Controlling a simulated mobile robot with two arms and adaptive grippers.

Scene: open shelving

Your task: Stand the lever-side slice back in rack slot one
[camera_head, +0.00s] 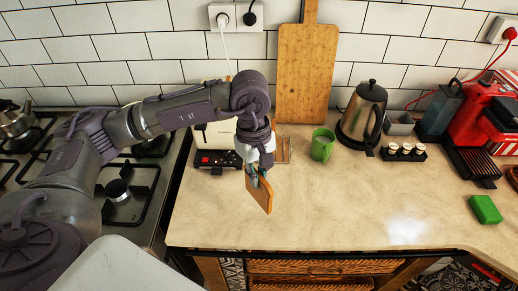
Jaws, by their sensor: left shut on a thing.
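My left gripper (253,172) comes down from the left arm and is shut on a brown bread slice (261,196). The slice hangs tilted from the fingers over the worktop, near its front half. Behind the gripper is a cream toaster (222,132), largely covered by my arm, with a dark front base carrying red marks. Just right of the gripper, a low frame that looks like the rack (284,150) shows in part; its slots cannot be made out. The slice is nearer the front edge than the rack and apart from it. My right gripper is not in view.
A green mug (322,145) stands right of the rack, then a metal kettle (363,115). A wooden board (306,75) leans on the tiled wall. A red coffee machine (482,120) and a green block (485,209) are at right. The front middle worktop (350,210) is clear.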

